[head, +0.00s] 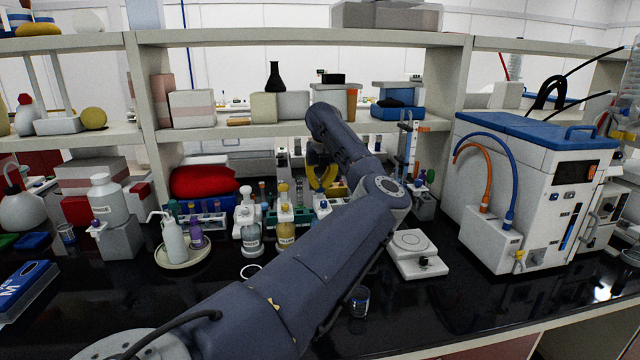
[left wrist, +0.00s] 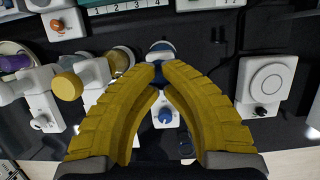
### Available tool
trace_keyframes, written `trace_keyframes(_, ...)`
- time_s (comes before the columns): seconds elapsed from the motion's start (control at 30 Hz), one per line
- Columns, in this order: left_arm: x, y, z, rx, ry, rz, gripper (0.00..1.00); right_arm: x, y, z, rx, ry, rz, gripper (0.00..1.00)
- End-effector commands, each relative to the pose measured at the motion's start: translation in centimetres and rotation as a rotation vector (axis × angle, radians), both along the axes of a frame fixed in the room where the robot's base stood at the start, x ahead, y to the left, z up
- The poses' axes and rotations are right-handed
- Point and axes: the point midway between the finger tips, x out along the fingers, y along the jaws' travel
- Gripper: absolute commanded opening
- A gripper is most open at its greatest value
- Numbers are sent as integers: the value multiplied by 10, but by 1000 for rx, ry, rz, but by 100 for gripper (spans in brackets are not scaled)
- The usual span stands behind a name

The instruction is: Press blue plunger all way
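My left gripper (head: 322,178) hangs over the row of dispenser bottles in the head view, mostly behind my own forearm. In the left wrist view, its yellow fingers (left wrist: 160,72) curve in and their tips come almost together. A blue part of the plunger (left wrist: 157,76) shows at the tips, in front of a white dispenser body with a blue knob (left wrist: 164,116). I cannot tell whether the tips touch the plunger or how far down it is. In the head view this dispenser is largely hidden by my arm and gripper. My right gripper is not in view.
A yellow-topped dispenser (left wrist: 67,85) stands just left of the fingers, with a white dispenser (head: 249,222) further left. A white stirrer plate (head: 412,242) is to the right. A numbered rack (left wrist: 125,12) lies beyond. A small glass beaker (head: 359,302) stands near the front.

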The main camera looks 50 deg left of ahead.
Motion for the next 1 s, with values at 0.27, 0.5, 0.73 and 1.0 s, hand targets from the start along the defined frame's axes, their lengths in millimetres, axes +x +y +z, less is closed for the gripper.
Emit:
trace_keyframes(0.27, 0, 0, -8, -1, 2, -1, 0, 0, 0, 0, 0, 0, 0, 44)
trace_keyframes(0.5, 0, 0, -5, -1, 1, -1, 0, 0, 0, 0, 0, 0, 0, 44)
trace_keyframes(0.73, 0, 0, 9, 0, -1, 0, 0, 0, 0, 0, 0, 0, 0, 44)
trace_keyframes(1.0, 0, 0, 29, 0, -1, 0, 0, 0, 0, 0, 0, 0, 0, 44)
